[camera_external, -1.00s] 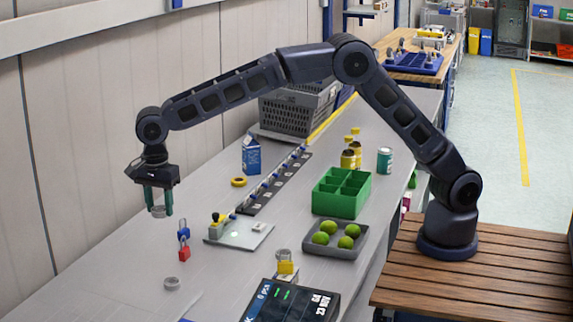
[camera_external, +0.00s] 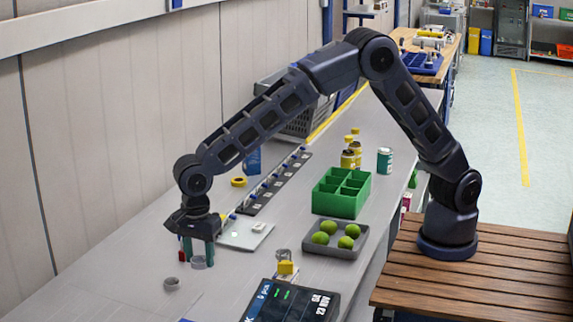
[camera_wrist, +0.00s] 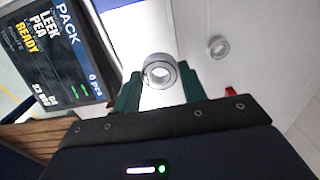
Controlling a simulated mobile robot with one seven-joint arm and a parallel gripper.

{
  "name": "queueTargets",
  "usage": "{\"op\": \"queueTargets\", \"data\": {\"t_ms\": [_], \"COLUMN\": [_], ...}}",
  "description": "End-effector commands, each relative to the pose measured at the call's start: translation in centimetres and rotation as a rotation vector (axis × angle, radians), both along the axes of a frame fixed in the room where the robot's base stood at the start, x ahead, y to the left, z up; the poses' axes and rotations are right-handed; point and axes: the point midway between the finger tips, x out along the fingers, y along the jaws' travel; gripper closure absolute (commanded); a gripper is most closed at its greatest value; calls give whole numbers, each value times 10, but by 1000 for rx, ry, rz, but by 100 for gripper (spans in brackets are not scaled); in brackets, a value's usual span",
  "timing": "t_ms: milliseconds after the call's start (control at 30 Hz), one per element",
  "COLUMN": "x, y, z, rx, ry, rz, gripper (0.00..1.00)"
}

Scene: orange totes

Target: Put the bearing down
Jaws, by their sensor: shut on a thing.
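A grey metal ring-shaped bearing (camera_external: 199,263) is held between the two green fingers of my gripper (camera_external: 198,254), low over the grey table. In the wrist view, the same bearing (camera_wrist: 149,72) sits at the tips of the fingers (camera_wrist: 160,84), its hole facing the camera. My gripper is shut on it. Whether the bearing touches the table is hard to tell. A second grey bearing (camera_external: 171,285) lies on the table just left of and nearer than my gripper; it also shows in the wrist view (camera_wrist: 218,46).
A red padlock (camera_external: 182,255) stands close behind my gripper, partly hidden. A display (camera_external: 290,302), a tray of green fruit (camera_external: 330,251) and a green divided box (camera_external: 341,207) are to the right. The table front-left is mostly clear.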

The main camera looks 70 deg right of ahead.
Motion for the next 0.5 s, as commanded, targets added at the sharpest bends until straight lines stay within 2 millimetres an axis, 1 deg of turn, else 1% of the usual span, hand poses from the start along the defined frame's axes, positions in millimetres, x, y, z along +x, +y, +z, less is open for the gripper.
{"op": "queueTargets", "data": {"t_ms": [33, 100, 233, 333, 500], "x": [0, 0, 0, 1, 1], "y": [0, 0, 0, -1, 0], "z": [-12, -27, -51, -63, -72], "rx": [-2, -2, -2, -1, 0], "ry": [2, 2, 1, 0, 0], "rz": [0, 0, 0, 0, 0], "gripper": [83, 83, 83, 83, 83]}}
